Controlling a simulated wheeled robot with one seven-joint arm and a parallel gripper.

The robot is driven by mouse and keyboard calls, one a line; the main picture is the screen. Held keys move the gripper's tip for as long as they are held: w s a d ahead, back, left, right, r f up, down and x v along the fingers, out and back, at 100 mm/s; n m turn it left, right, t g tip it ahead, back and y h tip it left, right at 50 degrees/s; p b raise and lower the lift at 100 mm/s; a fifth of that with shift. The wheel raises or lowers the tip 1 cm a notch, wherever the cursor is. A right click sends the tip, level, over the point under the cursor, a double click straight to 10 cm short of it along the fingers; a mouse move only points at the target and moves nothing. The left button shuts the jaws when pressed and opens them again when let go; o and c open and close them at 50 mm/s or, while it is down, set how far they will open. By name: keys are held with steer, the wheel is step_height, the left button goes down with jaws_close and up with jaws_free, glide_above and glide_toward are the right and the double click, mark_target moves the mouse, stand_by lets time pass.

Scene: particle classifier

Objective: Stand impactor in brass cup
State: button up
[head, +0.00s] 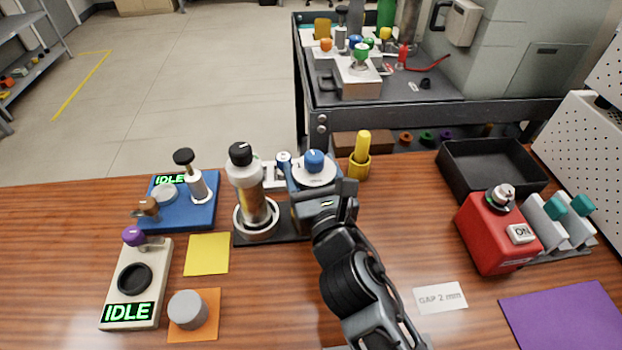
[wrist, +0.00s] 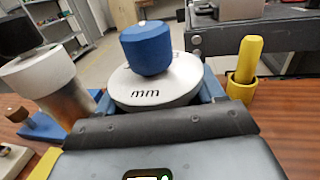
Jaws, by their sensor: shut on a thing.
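A yellow, brass-coloured cup (head: 359,170) stands on the wooden table at the back. A yellow rod (head: 363,145) stands upright in it; it seems to be the impactor. The cup also shows in the wrist view (wrist: 240,88), right of the dark jaws.
A metal cylinder with a black cap (head: 240,175) stands close left of my gripper. A blue station (head: 178,203) and a beige "IDLE" unit (head: 137,285) are further left. A red box (head: 490,235) and black tray (head: 491,170) are right. Table between cup and tray is clear.

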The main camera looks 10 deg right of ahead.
steer(key=shift+f, duration=0.35)
steer(key=o, duration=1.6)
steer(key=shift+c, duration=0.2)
steer(key=shift+r, duration=0.15)
steer(key=shift+s, duration=0.35)
steer(key=s+d, duration=0.2)
steer(key=s, duration=0.9)
steer(key=shift+b, duration=0.4)
steer(key=shift+s, duration=0.1)
